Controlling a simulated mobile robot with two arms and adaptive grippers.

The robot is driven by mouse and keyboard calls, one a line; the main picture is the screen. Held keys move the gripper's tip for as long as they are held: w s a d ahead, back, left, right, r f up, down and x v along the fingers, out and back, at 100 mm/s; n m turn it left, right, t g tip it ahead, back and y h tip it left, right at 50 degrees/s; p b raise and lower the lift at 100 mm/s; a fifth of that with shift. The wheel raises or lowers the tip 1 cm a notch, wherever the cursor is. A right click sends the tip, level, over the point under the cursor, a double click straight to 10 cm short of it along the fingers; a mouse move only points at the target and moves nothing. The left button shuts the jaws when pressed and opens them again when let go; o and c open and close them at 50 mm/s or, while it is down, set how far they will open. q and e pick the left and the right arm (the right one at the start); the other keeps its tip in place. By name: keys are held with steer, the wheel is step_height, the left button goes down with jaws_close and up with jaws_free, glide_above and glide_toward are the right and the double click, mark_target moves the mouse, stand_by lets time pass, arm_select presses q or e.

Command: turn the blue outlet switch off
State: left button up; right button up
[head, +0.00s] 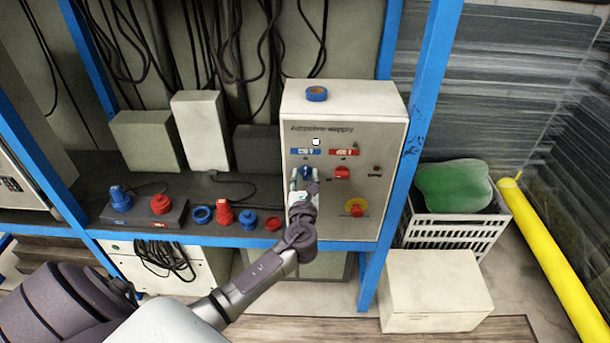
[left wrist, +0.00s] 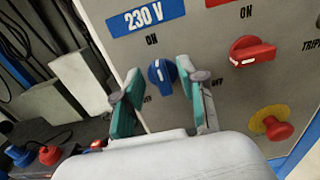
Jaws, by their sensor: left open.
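The blue outlet switch (head: 305,173) is a round knob on the front of the pale power supply box (head: 330,217), below a blue "230 V" label. In the left wrist view the blue switch (left wrist: 161,77) shows a small white mark at its upper side, toward the word ON; OFF is printed lower down. My left gripper (head: 303,183) is at the panel in front of the switch. In the left wrist view its two teal-padded fingers (left wrist: 158,75) are open, one on each side of the knob, with gaps visible. I cannot tell how deep they reach. My right gripper is not in view.
A red switch (head: 342,173) sits right of the blue one, and a red button on yellow (head: 356,208) lies below. A blue tape roll (head: 317,94) is on top of the box. Plugs (head: 225,213) stand on the shelf to the left. A blue post (head: 417,130) borders the box's right.

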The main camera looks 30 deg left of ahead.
arm_select(q)
steer(key=shift+w+a, duration=0.15)
steer(key=shift+w, duration=0.05)
jaws_close()
